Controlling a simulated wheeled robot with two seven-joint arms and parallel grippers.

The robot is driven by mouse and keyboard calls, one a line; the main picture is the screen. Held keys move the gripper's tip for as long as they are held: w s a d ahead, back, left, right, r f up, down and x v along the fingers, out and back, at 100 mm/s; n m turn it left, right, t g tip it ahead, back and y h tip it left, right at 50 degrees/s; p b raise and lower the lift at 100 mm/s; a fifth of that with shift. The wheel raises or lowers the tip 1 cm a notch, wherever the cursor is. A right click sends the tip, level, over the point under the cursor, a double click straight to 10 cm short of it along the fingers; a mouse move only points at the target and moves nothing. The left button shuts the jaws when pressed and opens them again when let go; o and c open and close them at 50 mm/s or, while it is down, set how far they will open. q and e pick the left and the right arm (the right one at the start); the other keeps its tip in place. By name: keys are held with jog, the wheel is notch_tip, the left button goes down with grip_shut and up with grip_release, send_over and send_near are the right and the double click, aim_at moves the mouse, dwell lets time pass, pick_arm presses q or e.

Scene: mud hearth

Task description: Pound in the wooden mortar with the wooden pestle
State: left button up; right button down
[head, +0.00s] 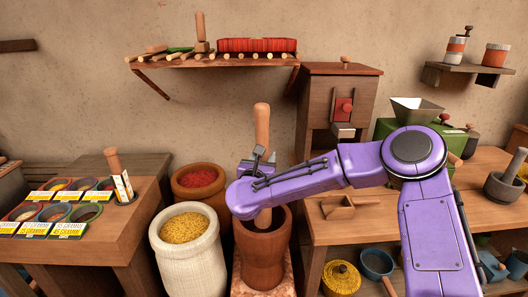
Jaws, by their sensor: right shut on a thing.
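The wooden mortar (263,262) is a tall dark brown vessel standing on a reddish stone slab in the middle of the head view. The wooden pestle (262,125) is a long lighter brown rod standing nearly upright, with its lower end inside the mortar's mouth. My right gripper (261,160) is shut on the pestle around its middle, above the mortar's rim. My purple right forearm and wrist cover part of the pestle and the mortar's back rim. The pestle's lower tip is hidden inside the mortar. My left gripper is not in view.
A white sack of yellow grain (188,258) stands close left of the mortar, with a brown pot of red stuff (198,194) behind it. A table with small bowls (118,248) is at left. A wooden bench (312,232) with a scoop (345,209) is at right.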

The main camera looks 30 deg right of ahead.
notch_tip(320, 180, down, 11)
jog(key=b, duration=0.7)
jog(key=shift+r+b, duration=0.2)
jog(key=shift+b, duration=0.1)
jog(key=shift+s+r+p, duration=0.15)
jog(key=shift+r+p, duration=0.1)
jog(key=shift+p, duration=0.05)
notch_tip(320, 180, up, 5)
jog(key=p, duration=0.3)
notch_tip(320, 180, down, 6)
jog(key=b, duration=0.6)
jog(key=shift+r, duration=0.1)
jog(key=shift+a+r, duration=0.1)
jog(key=shift+r, duration=0.25)
jog(key=shift+f, duration=0.15)
